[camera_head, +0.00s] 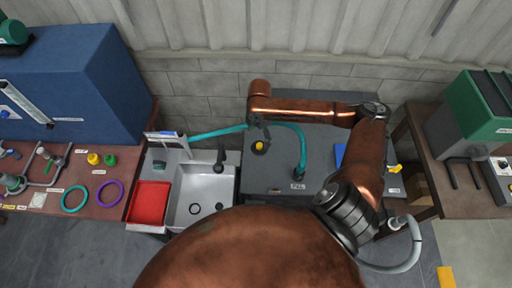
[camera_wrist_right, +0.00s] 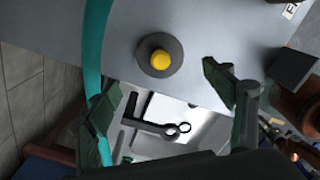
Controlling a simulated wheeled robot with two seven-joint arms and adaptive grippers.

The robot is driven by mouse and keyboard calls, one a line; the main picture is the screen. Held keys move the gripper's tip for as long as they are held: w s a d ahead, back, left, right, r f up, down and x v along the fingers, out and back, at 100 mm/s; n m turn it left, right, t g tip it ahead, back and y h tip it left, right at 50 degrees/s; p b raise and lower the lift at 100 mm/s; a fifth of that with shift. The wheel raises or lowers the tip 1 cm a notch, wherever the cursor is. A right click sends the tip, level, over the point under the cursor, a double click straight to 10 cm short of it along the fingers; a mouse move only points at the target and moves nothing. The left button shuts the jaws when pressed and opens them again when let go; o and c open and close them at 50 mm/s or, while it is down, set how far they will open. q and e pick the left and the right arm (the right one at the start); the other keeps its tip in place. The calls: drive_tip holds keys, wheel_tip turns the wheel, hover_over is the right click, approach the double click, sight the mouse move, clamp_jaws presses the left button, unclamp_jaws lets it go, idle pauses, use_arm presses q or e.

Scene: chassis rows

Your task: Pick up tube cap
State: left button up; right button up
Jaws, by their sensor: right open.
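A small yellow cap-like piece (camera_head: 259,146) sits on a dark round base on the grey bench top; I cannot tell if it is the tube cap. It also shows in the right wrist view (camera_wrist_right: 160,60), on its dark disc (camera_wrist_right: 150,75). My right gripper (camera_head: 260,125) hangs near it, above the bench. In the wrist view its two green-dark fingers (camera_wrist_right: 165,97) are spread apart with nothing between them, and the yellow piece lies ahead of the gap. A yellow cap (camera_head: 93,158) and a green cap (camera_head: 110,160) sit on the left table. My left gripper is not in view.
A teal hose (camera_head: 215,131) runs across the bench beside the right gripper to a dark upright fitting (camera_head: 300,172). A sink (camera_head: 206,185) and red tray (camera_head: 150,203) are left of the bench. Teal and purple rings (camera_head: 110,193) lie on the left table.

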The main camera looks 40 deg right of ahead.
sight(260, 144)
drive_tip(key=shift+s+f, duration=0.15)
drive_tip(key=shift+f, duration=0.6)
drive_tip(key=f, duration=0.1)
drive_tip(key=f+p, duration=0.1)
drive_tip(key=f, duration=0.3)
drive_tip(key=shift+d+f, duration=0.15)
drive_tip(key=shift+d, duration=0.2)
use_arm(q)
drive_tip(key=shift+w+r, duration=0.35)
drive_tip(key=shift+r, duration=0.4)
use_arm(e)
drive_tip(key=shift+f, duration=0.35)
drive_tip(key=c, duration=1.3)
